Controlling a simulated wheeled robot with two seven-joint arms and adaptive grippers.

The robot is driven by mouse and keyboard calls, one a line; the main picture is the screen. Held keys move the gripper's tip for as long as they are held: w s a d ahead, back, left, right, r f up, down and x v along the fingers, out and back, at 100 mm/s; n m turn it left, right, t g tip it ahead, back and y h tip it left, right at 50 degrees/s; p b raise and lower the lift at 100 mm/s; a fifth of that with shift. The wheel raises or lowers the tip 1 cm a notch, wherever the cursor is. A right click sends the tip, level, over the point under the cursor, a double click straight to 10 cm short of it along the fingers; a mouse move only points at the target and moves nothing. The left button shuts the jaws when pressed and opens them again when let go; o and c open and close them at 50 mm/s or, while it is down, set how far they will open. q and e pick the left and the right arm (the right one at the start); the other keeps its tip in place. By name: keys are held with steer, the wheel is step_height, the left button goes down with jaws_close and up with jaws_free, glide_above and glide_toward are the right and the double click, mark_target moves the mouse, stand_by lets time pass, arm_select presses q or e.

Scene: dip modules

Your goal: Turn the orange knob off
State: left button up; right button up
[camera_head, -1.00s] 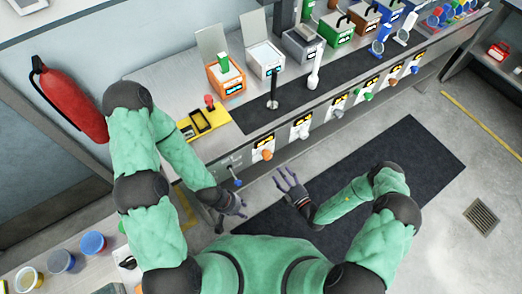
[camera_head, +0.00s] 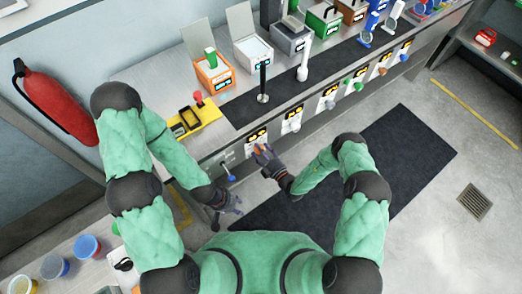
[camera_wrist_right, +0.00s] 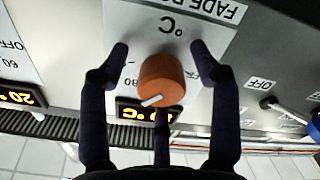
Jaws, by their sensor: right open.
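The orange knob (camera_wrist_right: 165,76) sticks out from the front panel of the bench, beside a display with yellow digits (camera_wrist_right: 132,112). Its white mark points toward the lower left in the wrist view. My right gripper (camera_wrist_right: 160,56) is open, with fingers on both sides of the knob and one below it; gaps show at the sides. In the head view my right gripper (camera_head: 266,156) is at the panel and partly hides the knob. My left gripper (camera_head: 230,203) hangs empty and open, low in front of the bench, near a blue-tipped lever (camera_head: 230,178).
More knobs line the panel to the right, including a white one (camera_head: 294,126) and a green one (camera_head: 358,86). An orange bath (camera_head: 213,76) and a yellow tray (camera_head: 196,121) stand on the bench. A dark mat (camera_head: 370,170) covers clear floor.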

steer(key=c, duration=1.1)
